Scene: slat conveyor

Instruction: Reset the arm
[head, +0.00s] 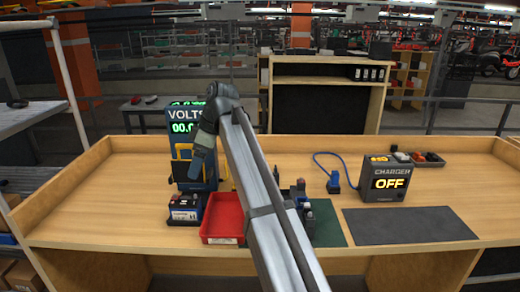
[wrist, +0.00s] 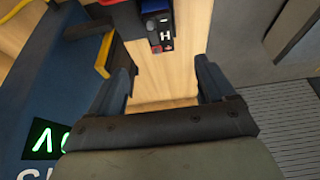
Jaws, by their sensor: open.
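My gripper (head: 193,172) hangs in front of the blue voltmeter stand (head: 172,150), its fingers pointing down. In the wrist view my gripper (wrist: 165,72) is open, with only bare wooden bench between its two fingers. The arm reaches forward over the bench from the bottom of the head view and bends down at its far end. A battery marked H (wrist: 158,25) lies beyond the fingertips in the wrist view, apart from them. The arm hides part of the bench middle.
A battery (head: 184,208) sits left of a red tray (head: 222,236). Dark items (head: 306,212) stand by a green mat (head: 328,232). A charger (head: 388,190) reading OFF stands right, near a blue connector (head: 333,184). A dark mat (head: 410,226) lies clear. The bench has raised wooden edges.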

